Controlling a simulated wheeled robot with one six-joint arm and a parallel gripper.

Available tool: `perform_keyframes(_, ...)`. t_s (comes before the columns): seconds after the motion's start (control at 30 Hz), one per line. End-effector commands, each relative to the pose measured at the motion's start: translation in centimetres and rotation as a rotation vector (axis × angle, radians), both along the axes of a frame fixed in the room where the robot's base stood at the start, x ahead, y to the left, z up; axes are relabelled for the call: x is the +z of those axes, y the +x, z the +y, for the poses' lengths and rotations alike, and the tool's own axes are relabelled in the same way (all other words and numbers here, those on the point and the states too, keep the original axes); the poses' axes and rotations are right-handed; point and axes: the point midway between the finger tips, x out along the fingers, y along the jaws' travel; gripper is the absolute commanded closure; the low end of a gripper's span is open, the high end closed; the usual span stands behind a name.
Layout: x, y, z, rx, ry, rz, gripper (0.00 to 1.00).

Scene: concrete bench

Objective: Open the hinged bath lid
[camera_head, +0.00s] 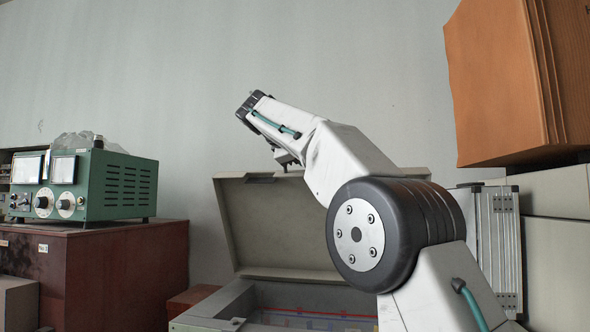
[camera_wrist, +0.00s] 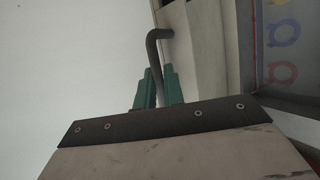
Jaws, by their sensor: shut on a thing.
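The bath lid (camera_head: 285,225) is a grey-beige hinged panel. It stands raised and steeply tilted at the back of the bath (camera_head: 219,305), whose inside shows below it. In the wrist view the lid (camera_wrist: 201,40) is beside a dark bent bar handle (camera_wrist: 157,48). My gripper (camera_wrist: 160,88) has green fingers, shut on the handle with the bar between them. In the head view my gripper (camera_head: 286,159) is at the lid's top edge, mostly hidden by the wrist.
A green instrument box (camera_head: 118,186) stands on a dark red cabinet (camera_head: 120,270) at left. A cardboard box (camera_head: 505,80) sits high at right, above grey boxes (camera_head: 560,240). A ribbed metal unit (camera_head: 498,240) stands beside my arm. The wall above the lid is clear.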

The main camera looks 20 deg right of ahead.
Motion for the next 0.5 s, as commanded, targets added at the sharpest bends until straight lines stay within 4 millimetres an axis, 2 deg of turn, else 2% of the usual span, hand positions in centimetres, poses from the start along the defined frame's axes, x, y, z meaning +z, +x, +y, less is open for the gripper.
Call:
perform_keyframes(0.43,-0.05,0.1,0.49,0.003,-0.001,0.008,1.0)
perform_keyframes(0.47,-0.06,0.1,0.53,0.004,-0.001,0.008,0.87)
perform_keyframes(0.5,-0.06,0.12,0.58,0.004,-0.001,0.008,0.82)
